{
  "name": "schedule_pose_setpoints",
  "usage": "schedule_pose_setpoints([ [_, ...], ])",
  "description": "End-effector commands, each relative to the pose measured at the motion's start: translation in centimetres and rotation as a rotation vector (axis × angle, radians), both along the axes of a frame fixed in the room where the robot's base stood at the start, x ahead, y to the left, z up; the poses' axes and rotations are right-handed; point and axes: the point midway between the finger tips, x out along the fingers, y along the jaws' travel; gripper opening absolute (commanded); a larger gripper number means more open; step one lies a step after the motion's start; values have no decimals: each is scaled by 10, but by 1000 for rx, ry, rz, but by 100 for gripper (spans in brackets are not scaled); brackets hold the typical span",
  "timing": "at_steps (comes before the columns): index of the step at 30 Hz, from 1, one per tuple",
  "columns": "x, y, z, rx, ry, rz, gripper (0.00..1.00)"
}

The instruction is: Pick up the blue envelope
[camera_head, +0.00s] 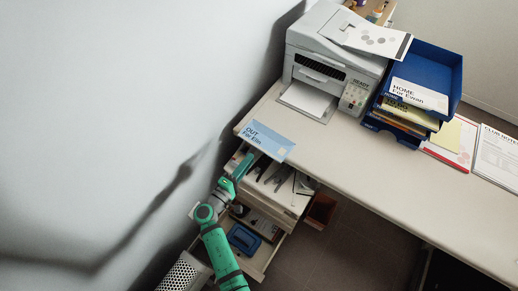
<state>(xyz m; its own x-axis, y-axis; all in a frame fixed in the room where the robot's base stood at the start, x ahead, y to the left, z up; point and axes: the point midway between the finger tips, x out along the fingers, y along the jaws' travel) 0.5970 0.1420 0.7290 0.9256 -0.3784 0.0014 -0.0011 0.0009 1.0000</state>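The light blue envelope (268,141), marked "OUT For Erin", lies at the left end of the desk (345,148), along its front edge. Its lower edge appears to reach the desk's rim or slightly past it. My green gripper (246,162) is just below and left of the envelope, over the open top drawer. The fingers are small and seen from behind, so I cannot tell whether they are open or shut, or whether they touch the envelope.
A printer (335,55) and stacked blue trays (437,62) stand at the back. Papers (497,158) lie at right. Below my gripper, an open drawer (287,205) holds tools, and a lower one holds a blue object (243,239). The desk's middle is clear.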

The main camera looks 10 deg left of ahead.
Motion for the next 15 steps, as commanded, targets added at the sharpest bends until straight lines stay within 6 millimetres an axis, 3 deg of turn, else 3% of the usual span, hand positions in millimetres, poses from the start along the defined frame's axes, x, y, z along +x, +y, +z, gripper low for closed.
schedule_pose_setpoints([
  [9,38,-19,0,0,1,-6,20],
  [15,53,-24,0,0,1,-4,20],
])
